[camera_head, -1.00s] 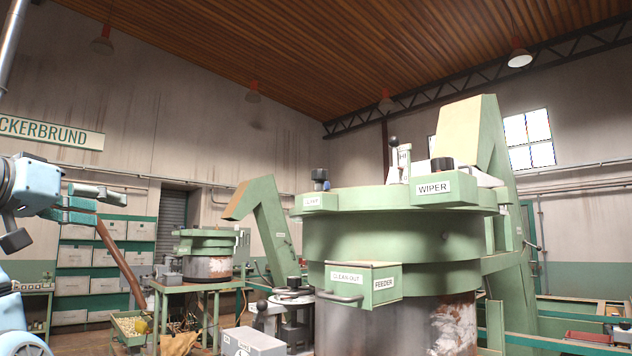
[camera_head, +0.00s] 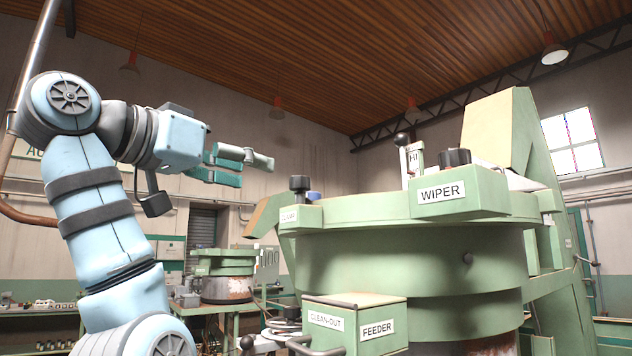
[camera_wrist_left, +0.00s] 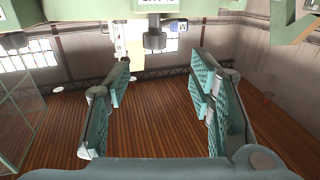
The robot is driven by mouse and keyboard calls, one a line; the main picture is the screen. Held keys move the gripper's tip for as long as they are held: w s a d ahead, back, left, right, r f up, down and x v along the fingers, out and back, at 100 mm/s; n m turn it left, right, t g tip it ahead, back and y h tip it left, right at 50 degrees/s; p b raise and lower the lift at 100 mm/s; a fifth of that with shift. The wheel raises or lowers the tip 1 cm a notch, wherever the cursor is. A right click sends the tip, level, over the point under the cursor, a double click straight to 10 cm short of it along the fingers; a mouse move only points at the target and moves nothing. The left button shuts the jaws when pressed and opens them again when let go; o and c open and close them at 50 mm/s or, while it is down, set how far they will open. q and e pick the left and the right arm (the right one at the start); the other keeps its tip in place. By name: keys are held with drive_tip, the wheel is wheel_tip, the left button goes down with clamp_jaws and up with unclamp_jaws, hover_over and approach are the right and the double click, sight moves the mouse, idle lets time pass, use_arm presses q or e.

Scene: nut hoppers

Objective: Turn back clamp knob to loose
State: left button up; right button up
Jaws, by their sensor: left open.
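The clamp knob (camera_head: 301,186) is a dark knob standing upright on a green lug of the big round feeder, above the CLAMP label (camera_head: 289,216). It also shows in the left wrist view (camera_wrist_left: 154,38) at the top middle, where the scene is upside down. My left gripper (camera_head: 257,170) is open and empty, up and to the left of the knob in the head view. In the wrist view its two toothed fingers (camera_wrist_left: 160,72) stand wide apart, and the knob appears beyond the tips, between them and apart from both. My right gripper is not in view.
The green feeder bowl (camera_head: 400,250) fills the right side. It carries the dark wiper knob (camera_head: 452,158), a lever (camera_head: 402,141) by the HI plate and a clean-out box (camera_head: 355,303) with a handle. A blue part (camera_head: 314,196) sits close behind the clamp knob.

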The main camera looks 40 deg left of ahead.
sight(300, 177)
use_arm(q)
drive_tip(key=w+p, duration=0.2)
drive_tip(key=w, duration=0.2)
drive_tip(key=w+p, duration=0.1)
drive_tip(key=w, duration=0.3)
drive_tip(key=w+d+p, duration=0.1)
drive_tip(key=w+p, duration=0.1)
drive_tip(key=w, duration=0.3)
drive_tip(key=shift+w+r+p, duration=0.1)
drive_tip(key=shift+r+p, duration=0.1)
drive_tip(key=shift+p, duration=0.1)
drive_tip(key=shift+s+a+r, duration=0.1)
drive_tip(key=shift+s+r, duration=0.05)
drive_tip(key=shift+s, duration=0.65)
drive_tip(key=shift+c, duration=0.3)
drive_tip(key=c, duration=0.3)
drive_tip(key=shift+w, duration=0.15)
clamp_jaws()
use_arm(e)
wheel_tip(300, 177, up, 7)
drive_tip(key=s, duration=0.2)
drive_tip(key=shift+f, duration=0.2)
